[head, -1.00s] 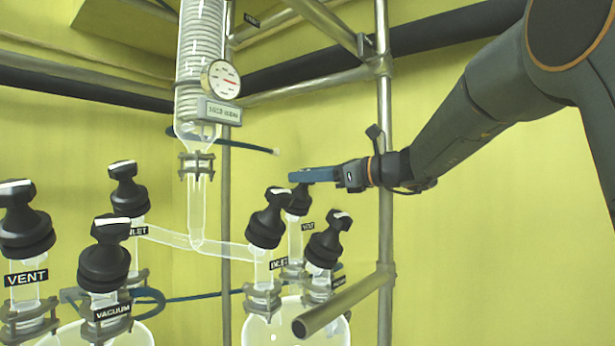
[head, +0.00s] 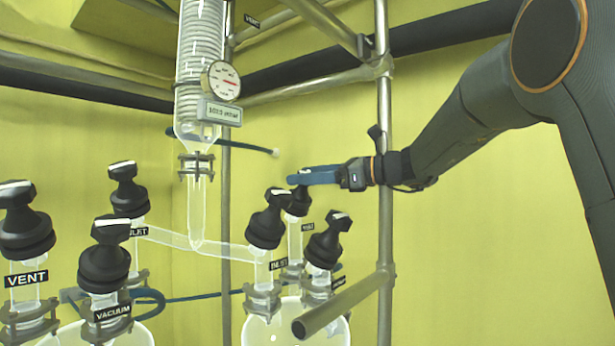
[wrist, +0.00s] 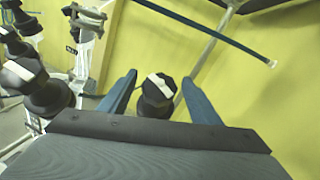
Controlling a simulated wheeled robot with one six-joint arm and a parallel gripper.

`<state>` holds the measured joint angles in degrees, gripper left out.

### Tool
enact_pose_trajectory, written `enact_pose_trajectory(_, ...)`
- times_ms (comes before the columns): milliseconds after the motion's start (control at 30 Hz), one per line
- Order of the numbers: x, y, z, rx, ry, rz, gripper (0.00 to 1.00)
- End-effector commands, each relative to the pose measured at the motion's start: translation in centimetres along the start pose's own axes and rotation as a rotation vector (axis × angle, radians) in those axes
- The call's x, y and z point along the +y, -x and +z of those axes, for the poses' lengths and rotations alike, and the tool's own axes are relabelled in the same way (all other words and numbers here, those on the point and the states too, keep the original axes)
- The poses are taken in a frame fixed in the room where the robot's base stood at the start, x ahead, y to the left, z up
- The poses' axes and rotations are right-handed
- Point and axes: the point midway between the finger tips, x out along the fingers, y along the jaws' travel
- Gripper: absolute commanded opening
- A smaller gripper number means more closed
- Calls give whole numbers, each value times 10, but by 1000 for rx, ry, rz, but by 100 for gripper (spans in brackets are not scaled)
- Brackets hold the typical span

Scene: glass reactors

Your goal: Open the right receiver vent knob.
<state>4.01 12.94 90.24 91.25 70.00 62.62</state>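The right receiver's vent knob (head: 297,203) is black, with a white mark on top, above a small label that seems to read VENT (head: 308,227). My gripper (head: 300,177) is at its top in the head view, and its blue fingers partly cover the knob. In the wrist view, the knob (wrist: 157,96) stands between the two blue fingers of my open gripper (wrist: 160,76). A gap shows on each side of it, so the fingers do not appear to grip it. The knob's lower part is hidden in the wrist view.
The right receiver's inlet knob (head: 267,220) stands close left of the vent knob, and another black knob (head: 328,240) close right. A metal pipe end (head: 305,327) juts out in front. A vertical frame post (head: 385,220) stands beside my wrist. A blue hose (head: 240,146) hangs behind.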

Motion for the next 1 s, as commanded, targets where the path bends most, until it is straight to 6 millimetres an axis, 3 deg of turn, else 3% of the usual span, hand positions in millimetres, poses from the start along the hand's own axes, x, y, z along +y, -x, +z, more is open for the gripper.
enact_pose_trajectory(267,-2,0,6,-1,1,0,57)
enact_pose_trajectory(700,-20,5,76,-1,3,0,57)
enact_pose_trajectory(1000,-25,6,96,0,-1,0,57)
